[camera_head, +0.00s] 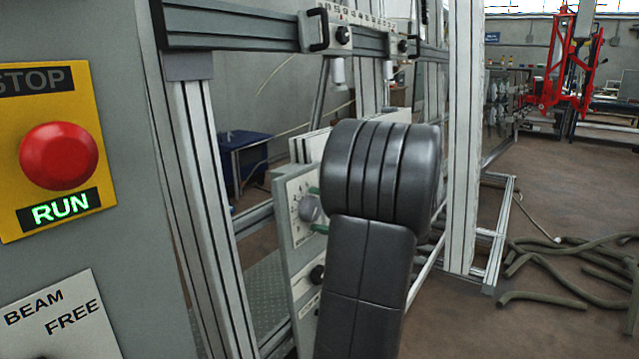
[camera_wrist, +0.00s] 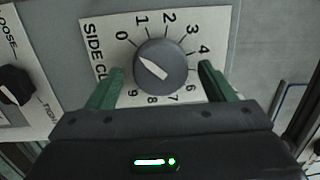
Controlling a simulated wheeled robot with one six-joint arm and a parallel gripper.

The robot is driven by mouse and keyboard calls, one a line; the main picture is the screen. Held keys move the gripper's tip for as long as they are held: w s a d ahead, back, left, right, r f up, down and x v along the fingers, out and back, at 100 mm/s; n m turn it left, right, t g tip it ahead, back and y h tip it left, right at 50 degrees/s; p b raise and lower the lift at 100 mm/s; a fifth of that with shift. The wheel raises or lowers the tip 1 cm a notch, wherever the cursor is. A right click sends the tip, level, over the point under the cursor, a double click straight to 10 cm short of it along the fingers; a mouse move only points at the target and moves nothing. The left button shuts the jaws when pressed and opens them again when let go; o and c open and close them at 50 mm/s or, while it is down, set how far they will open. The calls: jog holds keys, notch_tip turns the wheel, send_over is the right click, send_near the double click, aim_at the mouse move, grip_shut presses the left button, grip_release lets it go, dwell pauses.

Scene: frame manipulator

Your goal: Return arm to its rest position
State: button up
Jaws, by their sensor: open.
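In the wrist view, my gripper (camera_wrist: 160,92) is open, with one green finger on each side of a round grey dial knob (camera_wrist: 161,66). Gaps show between the fingers and the knob. The knob sits on a white number plate (camera_wrist: 107,35) partly reading "SIDE CL"; its pale pointer slants up-left. In the head view, my dark arm covers the middle and partly hides the panel (camera_head: 292,187) with the grey knob (camera_head: 308,208). Green finger parts (camera_head: 314,190) show beside that knob.
A grey cabinet with a red stop button (camera_head: 60,156) and a lit RUN label (camera_head: 59,209) stands close at left. A metal frame (camera_head: 205,200) surrounds the panel. A black knob (camera_wrist: 15,85) is left of the dial. Hoses (camera_head: 545,298) lie on the floor at right.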

jog(key=f+p+v, duration=0.1)
jog(key=p+v, duration=0.1)
jog(key=v, duration=1.2)
jog(key=x, duration=0.4)
jog(key=r+x, duration=0.1)
jog(key=x, duration=0.4)
jog(key=b+x, duration=0.1)
jog(key=x, duration=0.4)
jog(key=shift+a+r, duration=0.15)
jog(key=shift+r, duration=0.05)
jog(key=shift+m+p, duration=0.9)
jog(key=shift+m, duration=0.2)
jog(key=shift+m+p, duration=1.2)
jog(key=shift+p, duration=0.05)
jog(key=m+t+p, duration=0.1)
jog(key=m+p, duration=0.4)
jog(key=p, duration=0.1)
jog(key=shift+s+f, duration=0.1)
jog(key=m+p, duration=0.4)
jog(key=m+t+p, duration=0.1)
jog(key=m+p, duration=0.3)
jog(key=p, duration=0.1)
jog(key=shift+s+h, duration=0.1)
jog(key=shift+h, duration=0.3)
jog(key=shift+f+m+t+p, duration=0.1)
jog(key=shift+m+t+p, duration=0.2)
jog(key=shift+m+p, duration=0.65)
jog(key=shift+s+f, duration=0.1)
jog(key=shift+f, duration=0.1)
